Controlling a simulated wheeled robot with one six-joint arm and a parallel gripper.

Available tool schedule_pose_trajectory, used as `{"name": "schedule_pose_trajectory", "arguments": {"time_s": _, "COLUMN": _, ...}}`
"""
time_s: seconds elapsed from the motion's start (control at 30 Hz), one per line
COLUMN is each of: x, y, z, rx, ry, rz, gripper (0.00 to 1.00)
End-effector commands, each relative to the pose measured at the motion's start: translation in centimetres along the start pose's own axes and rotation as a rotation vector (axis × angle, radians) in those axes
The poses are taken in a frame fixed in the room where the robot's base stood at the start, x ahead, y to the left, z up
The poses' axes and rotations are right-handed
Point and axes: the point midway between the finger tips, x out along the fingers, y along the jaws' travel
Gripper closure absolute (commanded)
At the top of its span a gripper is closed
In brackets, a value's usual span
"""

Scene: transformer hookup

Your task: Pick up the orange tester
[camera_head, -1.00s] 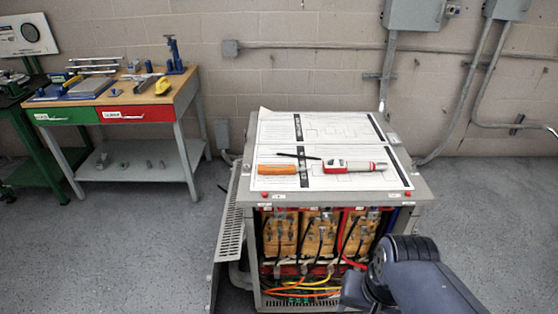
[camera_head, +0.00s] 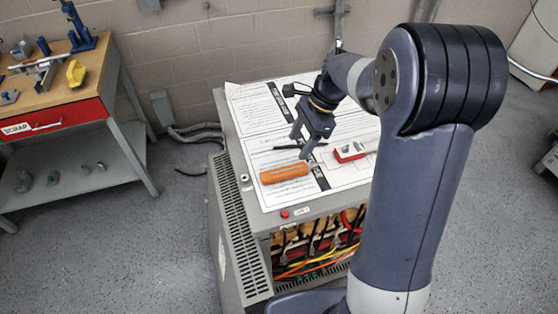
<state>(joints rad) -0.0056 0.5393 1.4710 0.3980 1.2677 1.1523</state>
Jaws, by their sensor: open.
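The orange tester (camera_head: 284,173) lies flat on the paper sheets on top of the grey transformer cabinet (camera_head: 240,130), near its front left. It is a short orange bar, fully in view. My gripper (camera_head: 300,147) points down just behind and slightly right of it, fingers apart and empty. The fingers look close above the tester in the picture, but I cannot tell the exact height. No contact shows.
A thin black rod (camera_head: 287,147) lies behind the tester. The cabinet front is open with wiring inside.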

Motion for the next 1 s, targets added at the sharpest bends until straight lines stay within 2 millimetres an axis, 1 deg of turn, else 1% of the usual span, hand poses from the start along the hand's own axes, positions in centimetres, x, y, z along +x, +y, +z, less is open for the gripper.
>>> {"name": "schedule_pose_trajectory", "arguments": {"time_s": 0.1, "x": 2.0, "y": 0.1, "z": 0.1, "rx": 0.000, "ry": 0.000, "rz": 0.005, "gripper": 0.44}}
{"name": "schedule_pose_trajectory", "arguments": {"time_s": 0.2, "x": 3.5, "y": 0.1, "z": 0.1, "rx": 0.000, "ry": 0.000, "rz": 0.004, "gripper": 0.44}}
{"name": "schedule_pose_trajectory", "arguments": {"time_s": 0.3, "x": 4.6, "y": 0.1, "z": 0.1, "rx": -0.001, "ry": 0.000, "rz": 0.003, "gripper": 0.44}}
{"name": "schedule_pose_trajectory", "arguments": {"time_s": 0.47, "x": 5.6, "y": 0.2, "z": 0.2, "rx": -0.002, "ry": 0.000, "rz": 0.003, "gripper": 0.44}}
{"name": "schedule_pose_trajectory", "arguments": {"time_s": 0.6, "x": 7.7, "y": 0.3, "z": 0.7, "rx": -0.003, "ry": 0.001, "rz": 0.005, "gripper": 0.44}}
{"name": "schedule_pose_trajectory", "arguments": {"time_s": 0.7, "x": 9.2, "y": 0.3, "z": 0.6, "rx": -0.001, "ry": 0.001, "rz": 0.004, "gripper": 0.44}}
{"name": "schedule_pose_trajectory", "arguments": {"time_s": 0.83, "x": 10.1, "y": 0.3, "z": 0.6, "rx": -0.002, "ry": 0.002, "rz": 0.001, "gripper": 0.44}}
{"name": "schedule_pose_trajectory", "arguments": {"time_s": 1.0, "x": 10.1, "y": 0.3, "z": 0.6, "rx": -0.002, "ry": 0.002, "rz": 0.000, "gripper": 0.44}}
